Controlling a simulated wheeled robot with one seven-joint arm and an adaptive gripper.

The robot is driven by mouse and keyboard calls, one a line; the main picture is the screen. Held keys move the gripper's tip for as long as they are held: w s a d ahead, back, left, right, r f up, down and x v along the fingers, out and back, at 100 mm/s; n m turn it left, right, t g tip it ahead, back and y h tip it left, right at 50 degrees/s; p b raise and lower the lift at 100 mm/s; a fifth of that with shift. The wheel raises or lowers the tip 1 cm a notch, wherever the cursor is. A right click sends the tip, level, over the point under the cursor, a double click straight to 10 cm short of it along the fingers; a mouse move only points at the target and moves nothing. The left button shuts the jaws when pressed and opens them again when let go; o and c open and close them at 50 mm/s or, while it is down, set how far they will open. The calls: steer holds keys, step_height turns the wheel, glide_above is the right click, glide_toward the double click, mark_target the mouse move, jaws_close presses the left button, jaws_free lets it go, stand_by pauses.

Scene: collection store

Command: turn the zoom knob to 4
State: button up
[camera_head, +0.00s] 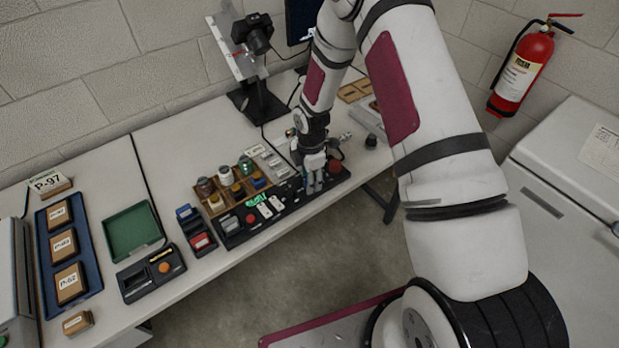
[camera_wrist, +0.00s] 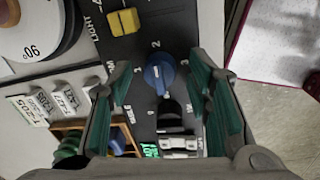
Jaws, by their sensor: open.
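A blue knob (camera_wrist: 160,74) stands on the black control panel (camera_wrist: 150,32) in the wrist view, with small numerals around it. A 2 shows at its upper edge; part of its label is hidden by a finger. I cannot read its setting surely. My gripper (camera_wrist: 161,76) is open, with one green-padded finger on each side of the knob and a gap to both. In the head view my gripper (camera_head: 315,180) is over the right part of the black panel (camera_head: 240,238) and hides the knob.
A yellow LIGHT switch (camera_wrist: 123,21) and a black knob (camera_wrist: 172,117) are close to the blue knob. A red button (camera_head: 334,167) is right of my gripper. A wooden tray (camera_head: 199,193) of jars stands behind the panel. A camera stand (camera_head: 262,104) is at the back.

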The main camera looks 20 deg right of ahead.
steer(key=shift+f, duration=0.15)
steer(key=shift+c, duration=0.6)
jaws_close()
steer(key=shift+m, duration=0.3)
